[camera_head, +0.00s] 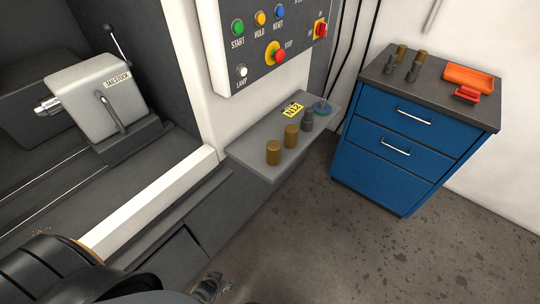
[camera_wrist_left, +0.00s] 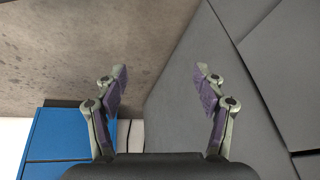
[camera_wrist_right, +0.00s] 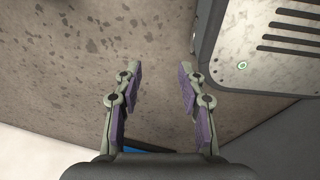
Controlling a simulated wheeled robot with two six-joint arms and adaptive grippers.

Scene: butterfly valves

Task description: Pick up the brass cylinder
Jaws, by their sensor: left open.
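Two upright brass cylinders, a nearer one (camera_head: 273,152) and one behind it (camera_head: 291,134), stand on the grey shelf under the control panel. Two more brass cylinders, the left one (camera_head: 401,53) and the right one (camera_head: 421,56), stand on the blue cabinet. My left gripper (camera_head: 208,288) is low at the bottom of the head view, below and apart from the shelf. In the left wrist view it (camera_wrist_left: 160,75) is open and empty. My right gripper (camera_wrist_right: 159,72) is open and empty over the floor in its wrist view. No cylinder shows in either wrist view.
Dark cylinders (camera_head: 307,120), a yellow label (camera_head: 292,110) and a blue-green round part (camera_head: 322,107) share the shelf (camera_head: 252,153). The control panel (camera_head: 266,40) overhangs it. Floor between is clear.

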